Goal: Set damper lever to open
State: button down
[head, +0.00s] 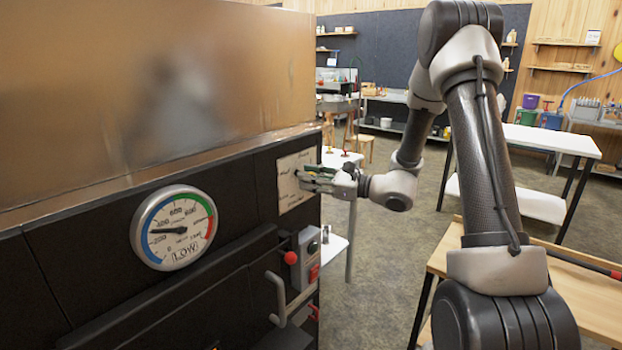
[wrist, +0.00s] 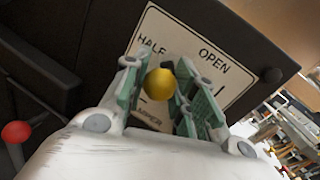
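The damper plate (wrist: 213,72) is a pale sign on the dark panel, reading HALF and OPEN, with DAMPER lower down. It also shows in the head view (head: 287,194) at the right end of the evaporator's front. The round yellow knob (wrist: 160,83) of the damper lever stands in front of the plate, left of the word OPEN and below HALF. My gripper (wrist: 165,85) has one green-padded finger on each side of the knob. I cannot tell whether both pads touch it. In the head view my gripper (head: 318,178) is at the plate; the lever's shaft is hidden.
A round gauge (head: 174,228) with its needle low is left of the plate. Below the plate are a red-knobbed lever (head: 290,257), a grey control box (head: 307,256) and a grey handle (head: 277,299). A wooden table (head: 590,290) stands at right. Open floor lies between.

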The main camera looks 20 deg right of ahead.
jog(key=shift+r, duration=0.1)
jog(key=w+d+r+m+t, duration=0.2)
jog(key=d+m, duration=0.4)
jog(key=m, duration=0.4)
jog(key=shift+w+r+t+y, duration=0.3)
jog(key=shift+w+r+t, duration=0.15)
jog(key=shift+w, duration=0.75)
jog(key=shift+d, duration=0.1)
jog(key=c, duration=1.1)
grip_release()
jog(key=shift+r, duration=0.1)
jog(key=v, duration=1.2)
jog(key=shift+s, duration=0.1)
